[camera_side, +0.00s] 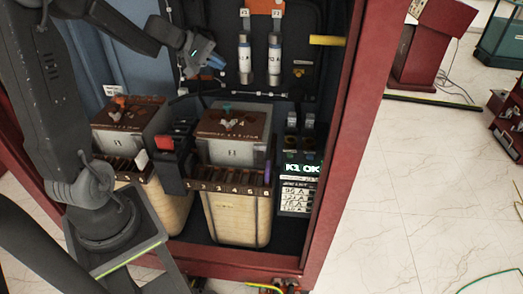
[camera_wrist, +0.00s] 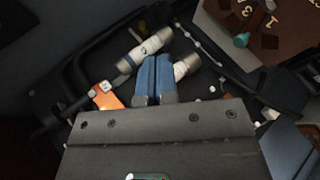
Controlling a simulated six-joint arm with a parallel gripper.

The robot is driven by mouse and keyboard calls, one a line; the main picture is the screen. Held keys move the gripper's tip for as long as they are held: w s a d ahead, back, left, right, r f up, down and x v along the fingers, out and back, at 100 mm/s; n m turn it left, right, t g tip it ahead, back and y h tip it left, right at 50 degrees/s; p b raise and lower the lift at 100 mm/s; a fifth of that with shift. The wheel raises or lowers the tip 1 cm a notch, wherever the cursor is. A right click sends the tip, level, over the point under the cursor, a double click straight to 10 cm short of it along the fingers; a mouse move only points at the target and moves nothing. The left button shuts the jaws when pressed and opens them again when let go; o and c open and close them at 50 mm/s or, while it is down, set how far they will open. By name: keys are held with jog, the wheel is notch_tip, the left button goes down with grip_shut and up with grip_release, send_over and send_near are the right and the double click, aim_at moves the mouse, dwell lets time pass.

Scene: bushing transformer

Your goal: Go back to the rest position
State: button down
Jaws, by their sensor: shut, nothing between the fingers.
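My gripper (camera_side: 214,63) is raised inside the red cabinet, to the left of two white cylindrical fuses, and points right and slightly down. In the wrist view its two blue fingers (camera_wrist: 154,80) are pressed together, with nothing between them. The left fuse (camera_side: 244,58) and the right fuse (camera_side: 274,58) hang upright on the back panel under tags. Both fuses also show in the wrist view, where the fingers partly cover one of them. In the side view the gripper is apart from the fuses and above the transformers.
The middle transformer (camera_side: 232,130) and a left transformer (camera_side: 128,125) stand below, with terminal strips. A relay showing "K1 OK" (camera_side: 302,168) is at the right. An orange plate (camera_side: 265,6) is above the fuses. A yellow bar (camera_side: 327,40) juts near the red cabinet frame (camera_side: 350,130).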

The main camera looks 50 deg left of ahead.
jog(key=s+d+r+m+g+h, duration=0.1)
jog(key=s+d+r+m, duration=0.15)
jog(key=d, duration=0.35)
jog(key=s+d+r+m+g, duration=0.1)
jog(key=d+m, duration=0.2)
jog(key=d, duration=0.4)
jog(key=s+d+m+g+y, duration=0.1)
jog(key=s+d+m, duration=0.3)
jog(key=s, duration=0.4)
jog(key=s+d+f+m+g+y, duration=0.1)
jog(key=s+d+m, duration=0.3)
jog(key=s, duration=0.4)
jog(key=shift+d+y, duration=0.9)
